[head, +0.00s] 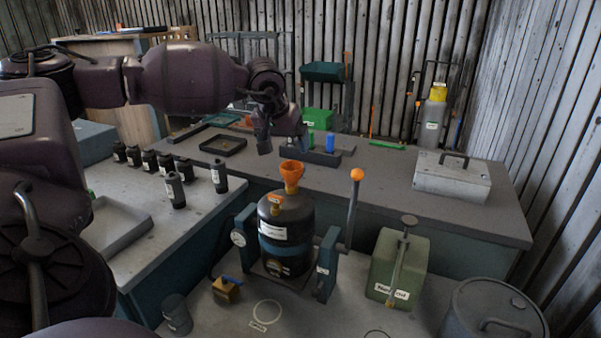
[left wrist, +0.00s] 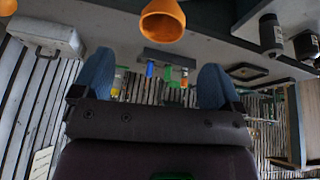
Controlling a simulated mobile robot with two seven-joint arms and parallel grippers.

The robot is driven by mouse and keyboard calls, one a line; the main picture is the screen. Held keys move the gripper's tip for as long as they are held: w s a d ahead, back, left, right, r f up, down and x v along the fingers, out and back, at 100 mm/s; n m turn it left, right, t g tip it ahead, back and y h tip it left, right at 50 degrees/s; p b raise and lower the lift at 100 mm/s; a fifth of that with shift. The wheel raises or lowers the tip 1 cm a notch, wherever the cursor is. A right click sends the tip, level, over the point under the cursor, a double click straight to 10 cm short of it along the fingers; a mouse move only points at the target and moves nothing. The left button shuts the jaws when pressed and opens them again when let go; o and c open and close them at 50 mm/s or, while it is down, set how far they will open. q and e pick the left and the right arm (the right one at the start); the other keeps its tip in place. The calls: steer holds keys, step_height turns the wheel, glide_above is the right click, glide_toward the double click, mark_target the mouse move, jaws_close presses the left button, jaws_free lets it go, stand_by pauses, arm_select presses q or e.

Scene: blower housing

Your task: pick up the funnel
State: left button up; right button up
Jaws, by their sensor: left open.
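The orange funnel (head: 292,173) stands on top of a dark rounded vessel (head: 286,232) in a blue-green stand. In the left wrist view the funnel (left wrist: 162,22) shows at the top edge, partly cut off, beyond and roughly between the fingertips. My left gripper (head: 283,147) is above the funnel in the head view, apart from it. Its two blue fingers are spread wide with nothing between them in the left wrist view (left wrist: 155,80). My right gripper is in neither view.
A lever with an orange knob (head: 357,175) rises right of the vessel. A green canister (head: 398,262) and a grey lidded drum (head: 493,312) stand further right. Several black bottles (head: 150,161) stand on the left bench. A grey toolbox (head: 452,175) sits on the back bench.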

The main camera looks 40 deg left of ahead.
mark_target(291, 165)
arm_select(q)
steer(key=shift+m, duration=0.7)
steer(key=x, duration=0.5)
steer(key=shift+s+a+f, duration=0.1)
steer(key=shift+s+f, duration=0.1)
steer(key=shift+s, duration=0.05)
steer(key=shift+w+f, duration=0.2)
steer(key=shift+f, duration=0.15)
steer(key=x, duration=0.4)
steer(key=shift+w+a+f+b, duration=0.1)
steer(key=shift+w+f+b, duration=0.2)
steer(key=c, duration=0.9)
steer(key=shift+r, duration=0.15)
